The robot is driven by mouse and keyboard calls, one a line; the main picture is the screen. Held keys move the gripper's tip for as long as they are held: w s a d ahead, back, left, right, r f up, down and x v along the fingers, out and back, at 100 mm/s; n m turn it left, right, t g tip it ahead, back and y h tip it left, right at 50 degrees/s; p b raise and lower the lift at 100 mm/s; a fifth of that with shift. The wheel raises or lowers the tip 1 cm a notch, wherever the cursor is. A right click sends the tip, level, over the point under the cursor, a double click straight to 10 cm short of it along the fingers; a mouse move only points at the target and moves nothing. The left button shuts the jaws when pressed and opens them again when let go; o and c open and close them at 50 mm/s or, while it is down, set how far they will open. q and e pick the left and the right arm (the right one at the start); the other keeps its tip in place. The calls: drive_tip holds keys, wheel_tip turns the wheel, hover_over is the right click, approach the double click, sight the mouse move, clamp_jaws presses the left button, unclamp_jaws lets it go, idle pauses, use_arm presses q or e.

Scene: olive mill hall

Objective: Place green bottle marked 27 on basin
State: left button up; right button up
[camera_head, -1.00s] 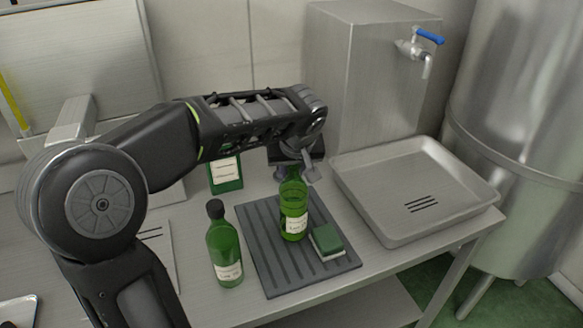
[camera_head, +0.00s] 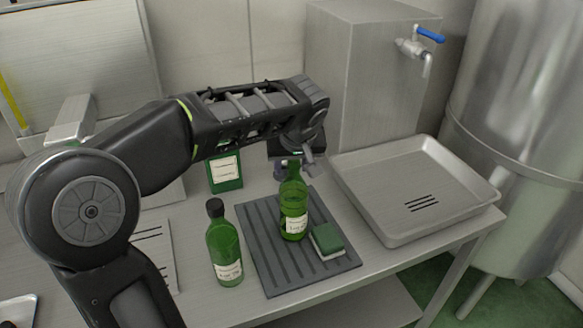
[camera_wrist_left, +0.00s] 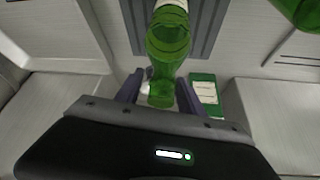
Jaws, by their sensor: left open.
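A green bottle (camera_head: 293,212) with a white label stands upright on the dark ribbed mat. A second green bottle (camera_head: 223,252), with a dark cap, stands left of the mat. The label numbers are too small for me to read surely. My left gripper (camera_head: 296,170) is open at the neck of the bottle on the mat. In the left wrist view this bottle (camera_wrist_left: 168,45) reaches between the two spread fingers of the gripper (camera_wrist_left: 160,92); I cannot tell whether they touch it. The basin (camera_head: 375,180) is a shallow, empty steel tray at the right. My right gripper is not in view.
A green-and-white sponge (camera_head: 327,240) lies on the ribbed mat (camera_head: 283,278), close beside the bottle. A green tin (camera_head: 226,174) stands behind. A steel tank with a blue-handled tap (camera_head: 412,48) rises behind the basin. The bench's front edge is near the mat.

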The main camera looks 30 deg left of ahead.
use_arm(q)
drive_tip(key=v, duration=1)
drive_tip(key=shift+b, duration=0.45)
drive_tip(key=shift+o, duration=0.4)
drive_tip(key=shift+d, duration=0.1)
